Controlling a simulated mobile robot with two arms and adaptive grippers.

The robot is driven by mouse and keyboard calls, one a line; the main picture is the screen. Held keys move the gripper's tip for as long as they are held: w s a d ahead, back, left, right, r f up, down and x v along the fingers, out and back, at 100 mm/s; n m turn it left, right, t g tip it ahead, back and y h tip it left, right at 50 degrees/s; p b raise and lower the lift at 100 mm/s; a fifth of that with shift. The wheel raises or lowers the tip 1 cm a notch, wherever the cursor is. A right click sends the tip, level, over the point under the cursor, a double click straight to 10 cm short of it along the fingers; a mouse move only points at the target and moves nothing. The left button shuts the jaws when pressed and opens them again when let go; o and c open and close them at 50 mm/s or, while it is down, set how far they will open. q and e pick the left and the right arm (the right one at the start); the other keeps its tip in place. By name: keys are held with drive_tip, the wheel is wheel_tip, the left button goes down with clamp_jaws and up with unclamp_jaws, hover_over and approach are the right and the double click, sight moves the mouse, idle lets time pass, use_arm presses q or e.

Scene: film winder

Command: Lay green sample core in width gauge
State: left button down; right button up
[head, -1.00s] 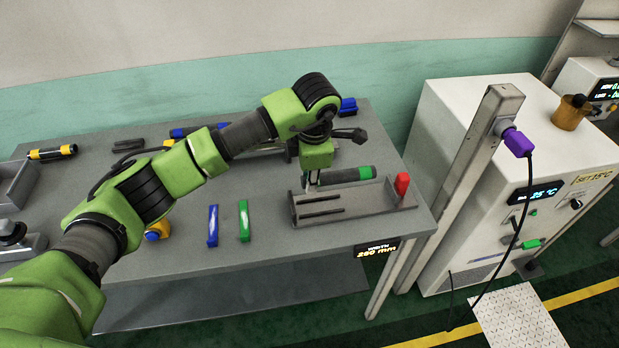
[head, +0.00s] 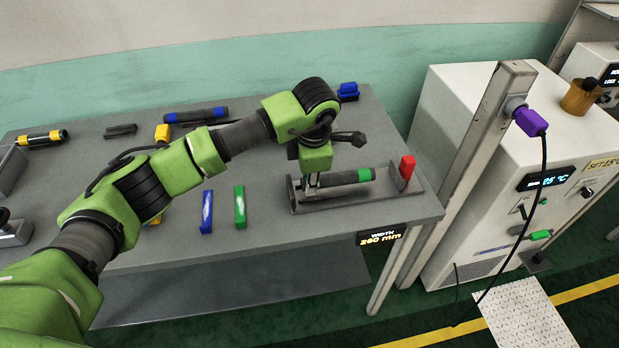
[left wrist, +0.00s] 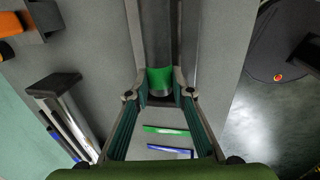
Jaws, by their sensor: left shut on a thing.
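The green sample core (head: 343,178), a dark cylinder with green bands, lies lengthwise over the width gauge (head: 372,199). The gauge is a grey holder with a red piece (head: 406,167) at its right end. My left gripper (head: 311,184) points down at the core's left part and is shut on it. In the left wrist view a green band of the core (left wrist: 160,80) sits between the fingers, with grey gauge rails along both sides. I cannot tell whether the core rests fully on the gauge; the fingers hide its left end. My right gripper is not in view.
A width display (head: 381,238) hangs on the table's front edge. A blue bar (head: 207,212) and a green bar (head: 240,208) lie left of the gauge. A blue-banded core (head: 195,115) and a yellow-banded core (head: 41,138) lie farther back. A metal post (head: 482,140) stands right of the table.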

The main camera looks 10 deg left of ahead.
use_arm(q)
drive_tip(key=shift+f, duration=0.45)
drive_tip(key=shift+b, duration=0.3)
drive_tip(key=shift+f, duration=0.2)
drive_tip(key=c, duration=1.7)
unclamp_jaws()
drive_tip(key=shift+c, duration=1.4)
drive_tip(key=shift+r, duration=0.1)
drive_tip(key=shift+w+r, duration=0.1)
